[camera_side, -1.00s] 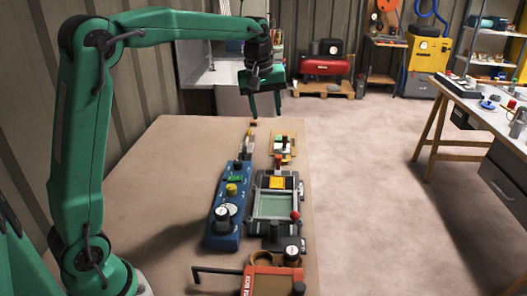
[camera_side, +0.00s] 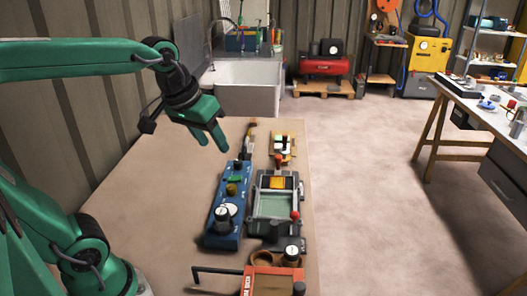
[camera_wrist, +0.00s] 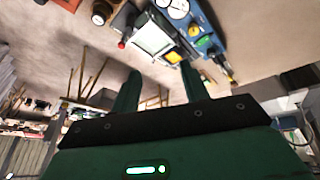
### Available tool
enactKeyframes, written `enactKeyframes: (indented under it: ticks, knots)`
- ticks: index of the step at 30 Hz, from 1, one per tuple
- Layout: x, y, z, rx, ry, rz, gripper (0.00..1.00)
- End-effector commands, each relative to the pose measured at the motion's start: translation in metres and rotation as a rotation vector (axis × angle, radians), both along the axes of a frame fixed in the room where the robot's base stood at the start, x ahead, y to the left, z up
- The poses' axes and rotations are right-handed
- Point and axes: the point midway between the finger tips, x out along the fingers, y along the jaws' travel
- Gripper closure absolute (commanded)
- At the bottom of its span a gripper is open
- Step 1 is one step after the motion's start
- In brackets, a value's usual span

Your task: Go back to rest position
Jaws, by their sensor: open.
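My green gripper (camera_side: 211,136) is in the side view, above the table left of the blue device, with nothing between its fingers. Its two fingers stand apart in the wrist view (camera_wrist: 160,88), with only background between them.
The table (camera_side: 150,190) holds a blue device (camera_side: 226,220) with a gauge and knobs, a grey device with a screen (camera_side: 274,205), and a red-orange box (camera_side: 272,280) at the front. The table's left part is bare. A workbench (camera_side: 490,112) stands right; a sink (camera_side: 245,85) stands behind.

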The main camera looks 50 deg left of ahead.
Motion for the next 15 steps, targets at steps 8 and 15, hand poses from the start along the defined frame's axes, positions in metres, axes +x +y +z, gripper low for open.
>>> enactKeyframes:
  ticks: [8, 15]
  knots:
    - [-0.049, -0.008, -0.026, 0.065, -0.057, -0.162, 0.55]
    - [-0.067, -0.011, -0.04, 0.095, -0.078, -0.232, 0.55]
